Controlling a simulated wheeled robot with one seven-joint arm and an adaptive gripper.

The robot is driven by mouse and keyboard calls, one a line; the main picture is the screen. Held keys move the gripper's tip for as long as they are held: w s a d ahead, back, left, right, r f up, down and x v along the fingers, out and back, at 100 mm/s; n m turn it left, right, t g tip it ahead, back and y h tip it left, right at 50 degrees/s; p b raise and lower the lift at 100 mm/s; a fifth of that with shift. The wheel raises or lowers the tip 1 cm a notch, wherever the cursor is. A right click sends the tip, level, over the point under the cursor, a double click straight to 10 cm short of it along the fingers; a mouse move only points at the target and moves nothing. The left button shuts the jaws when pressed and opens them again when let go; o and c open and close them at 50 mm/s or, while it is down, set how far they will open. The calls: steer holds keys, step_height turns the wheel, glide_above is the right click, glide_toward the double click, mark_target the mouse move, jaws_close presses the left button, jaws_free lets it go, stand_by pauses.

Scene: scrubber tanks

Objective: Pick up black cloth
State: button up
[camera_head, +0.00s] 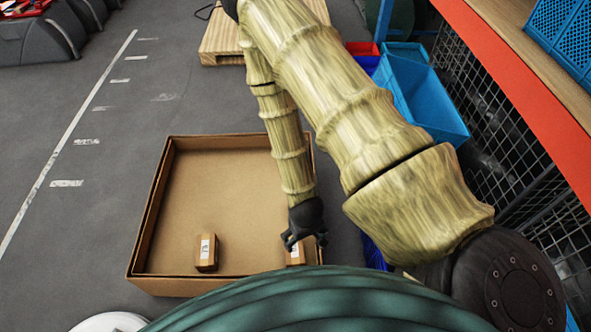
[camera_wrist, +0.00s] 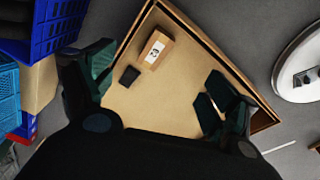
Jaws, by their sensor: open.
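A small dark square (camera_wrist: 130,76), which looks like the folded black cloth, lies on the floor of a large open cardboard box (camera_head: 225,190) in the wrist view. It lies beside a small brown box with a white label (camera_wrist: 156,50). My gripper (camera_head: 304,240) reaches down into the right front part of the large box. In the wrist view my gripper (camera_wrist: 160,88) has its fingers spread wide, with the dark square between them, nearer the left finger. Nothing is held. In the head view I cannot make out the cloth; my gripper or arm may hide it.
In the head view, one small labelled box (camera_head: 206,252) stands left of my gripper and another (camera_head: 295,254) is partly hidden by it. The large box's walls (camera_head: 151,205) surround the area. Blue bins (camera_head: 425,95) and an orange-edged shelf (camera_head: 530,85) stand to the right.

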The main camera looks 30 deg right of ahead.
steer(key=w+d+f+m+b, duration=0.1)
steer(key=w+d+f+b, duration=0.3)
steer(key=w+f+b, duration=0.4)
steer(key=w+d+f+m+t+b, duration=0.1)
steer(key=w+d+f+m+b, duration=0.1)
steer(key=w+d+f+b, duration=0.3)
steer(key=w+d+f+m+h+b, duration=0.1)
steer(key=w+d+f+b, duration=0.4)
steer(key=w+f+b, duration=0.8)
step_height(320, 180, down, 8)
steer(key=shift+f+t+b, duration=0.25)
steer(key=shift+t+b, duration=0.15)
steer(key=shift+b, duration=6.9)
steer(key=b+x, duration=0.4)
steer(key=x, duration=0.1)
steer(key=shift+w+d, duration=0.15)
steer(key=shift+w, duration=0.1)
steer(key=c, duration=1)
